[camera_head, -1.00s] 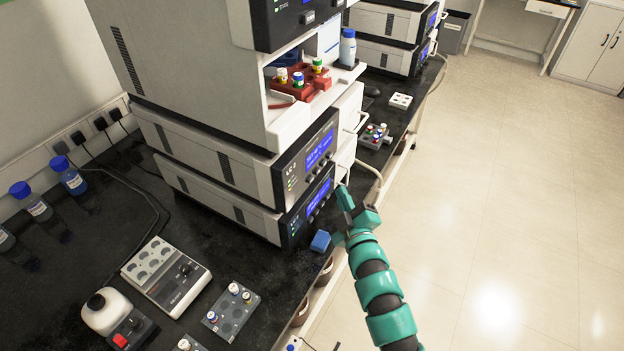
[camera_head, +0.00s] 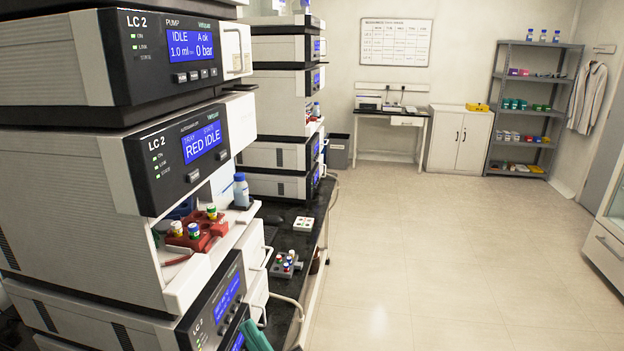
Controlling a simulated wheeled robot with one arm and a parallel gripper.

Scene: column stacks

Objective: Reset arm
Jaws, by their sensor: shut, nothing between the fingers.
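Only a teal tip of my gripper (camera_head: 256,336) shows at the bottom edge of the view, in front of the lower part of the LC 2 stack. It is shut and holds nothing. The rest of my arm is below the frame. The LC 2 stack has a pump module (camera_head: 180,55) on top and an autosampler module (camera_head: 185,155) reading "RED IDLE" below it. A red tray (camera_head: 207,236) with several capped vials sits in the autosampler's open bay.
A blue-capped bottle (camera_head: 241,192) stands beside the bay. A grey vial rack (camera_head: 285,265) and a white rack (camera_head: 303,224) are on the black bench. The floor (camera_head: 430,260) to the right is clear. Shelves (camera_head: 530,110) and a cabinet (camera_head: 458,140) stand at the back.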

